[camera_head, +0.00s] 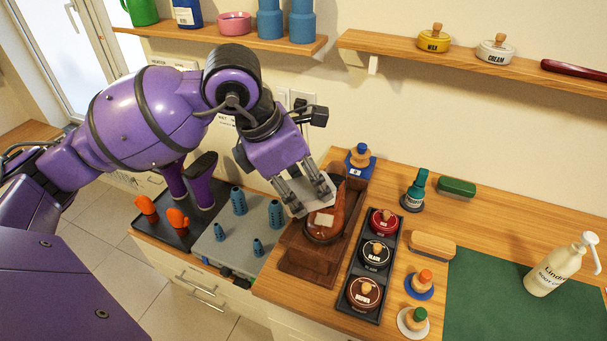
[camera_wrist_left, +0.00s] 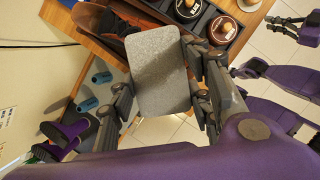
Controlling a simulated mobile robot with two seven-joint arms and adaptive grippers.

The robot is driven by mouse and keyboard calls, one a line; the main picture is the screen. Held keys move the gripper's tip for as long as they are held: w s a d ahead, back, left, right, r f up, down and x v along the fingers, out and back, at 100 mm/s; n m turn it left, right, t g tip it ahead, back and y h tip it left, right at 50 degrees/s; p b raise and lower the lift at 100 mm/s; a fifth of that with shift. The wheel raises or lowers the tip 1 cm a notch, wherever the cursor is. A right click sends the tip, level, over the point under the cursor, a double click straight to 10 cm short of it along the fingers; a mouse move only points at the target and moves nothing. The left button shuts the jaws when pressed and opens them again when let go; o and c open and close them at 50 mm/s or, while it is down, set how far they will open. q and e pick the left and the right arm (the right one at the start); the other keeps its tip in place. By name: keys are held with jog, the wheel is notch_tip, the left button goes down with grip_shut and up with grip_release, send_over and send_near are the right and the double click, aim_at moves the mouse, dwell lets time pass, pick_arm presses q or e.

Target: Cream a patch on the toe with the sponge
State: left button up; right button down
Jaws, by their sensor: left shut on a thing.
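A brown leather shoe (camera_head: 338,212) sits in a wooden stand (camera_head: 312,262) in the head view, with a pale squarish patch (camera_head: 324,220) on its toe. My left gripper (camera_head: 310,197) is just above and beside the shoe, shut on a flat grey sponge (camera_wrist_left: 160,72), which fills the middle of the left wrist view. The sponge is close to the toe; whether it touches is hidden. Part of the shoe (camera_wrist_left: 110,32) shows behind the sponge in the left wrist view. My right gripper (camera_wrist_left: 288,26) is empty, off to the side, its fingers apart.
A dark tray (camera_head: 345,308) of polish tins stands right of the stand. A grey drying board (camera_head: 215,245) with blue pegs is on the left. Brushes, small daubers and a lotion bottle (camera_head: 555,270) stand at the right by a green mat (camera_head: 485,305). A CREAM tin (camera_head: 495,50) is on the shelf.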

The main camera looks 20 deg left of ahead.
pick_arm(q)
notch_tip(320, 180, up, 2)
jog(key=shift+r+p, duration=0.35)
jog(key=shift+p, duration=0.05)
jog(key=shift+f, duration=0.1)
pick_arm(e)
jog(key=shift+s+r, duration=0.2)
jog(key=shift+s, duration=0.2)
jog(key=shift+w+r, duration=0.15)
jog(key=shift+w, duration=0.1)
